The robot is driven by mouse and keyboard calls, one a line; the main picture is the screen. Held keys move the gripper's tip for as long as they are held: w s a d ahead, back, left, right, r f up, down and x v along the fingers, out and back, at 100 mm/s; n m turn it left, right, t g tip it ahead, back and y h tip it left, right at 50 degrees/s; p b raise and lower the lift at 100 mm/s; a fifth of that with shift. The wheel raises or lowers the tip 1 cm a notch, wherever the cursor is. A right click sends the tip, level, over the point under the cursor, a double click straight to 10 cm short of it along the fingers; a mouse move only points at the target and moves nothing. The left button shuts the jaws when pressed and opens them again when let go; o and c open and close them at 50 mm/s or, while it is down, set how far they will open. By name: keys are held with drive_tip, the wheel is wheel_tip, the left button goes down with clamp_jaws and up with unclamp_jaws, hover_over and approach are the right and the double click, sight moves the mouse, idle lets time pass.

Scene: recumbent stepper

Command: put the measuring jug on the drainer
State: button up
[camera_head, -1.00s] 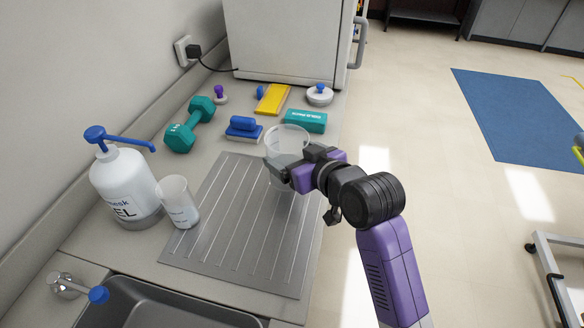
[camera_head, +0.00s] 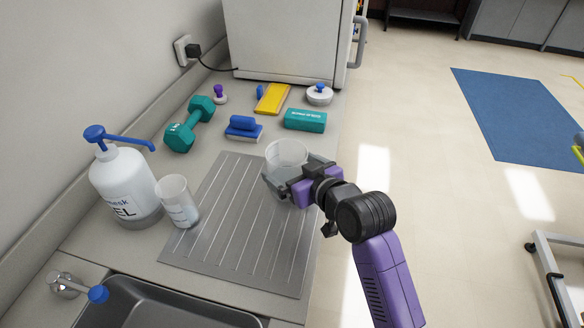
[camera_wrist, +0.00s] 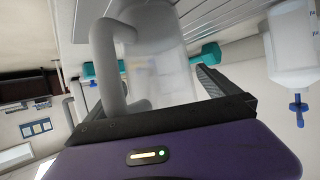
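The measuring jug (camera_head: 287,154) is clear, with a handle that shows in the wrist view (camera_wrist: 104,62). It appears to stand upright on the right far part of the grey ridged drainer (camera_head: 232,235). My gripper (camera_head: 296,174) is at the jug's near right side, its fingers spread around the jug. In the wrist view the fingers stand apart with the jug and its handle between them, and they do not look closed on it. The jug's lower part is partly hidden by the gripper in the head view.
A clear beaker (camera_head: 177,202) stands at the drainer's left edge beside a white pump bottle (camera_head: 124,185). The sink (camera_head: 150,305) is in front.

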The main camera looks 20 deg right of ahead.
drive_tip(key=shift+r, duration=0.15)
drive_tip(key=b+v, duration=0.1)
drive_tip(key=v, duration=1.1)
drive_tip(key=s+a+f+m+h, duration=0.1)
drive_tip(key=s+f+m, duration=0.1)
drive_tip(key=s+f, duration=0.45)
drive_tip(key=s+f+m+h, duration=0.1)
drive_tip(key=s+f, duration=0.2)
drive_tip(key=s, duration=0.6)
drive_tip(key=s+r+n+t, duration=0.1)
drive_tip(key=s+r, duration=0.2)
drive_tip(key=s, duration=1.3)
drive_tip(key=shift+t, duration=0.3)
